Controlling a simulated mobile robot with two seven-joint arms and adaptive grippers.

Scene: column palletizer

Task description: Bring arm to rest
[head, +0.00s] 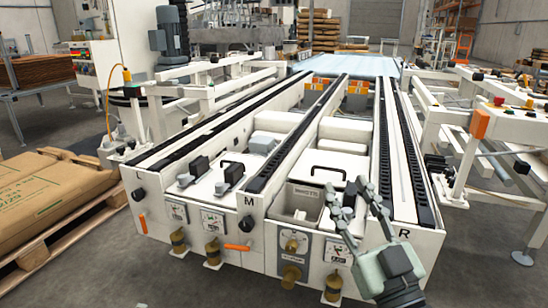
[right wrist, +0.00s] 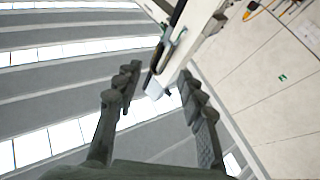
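My right gripper (head: 347,187) is at the lower right in the head view, in front of the conveyor frame near the letter R. My left gripper is not recognizable in the head view.
The white conveyor frame (head: 422,216) with dark chain tracks fills the middle, its valves and gauges facing me. A wooden pallet (head: 62,240) with a brown package (head: 45,200) lies at left. Grey floor (head: 490,265) is free at lower right.

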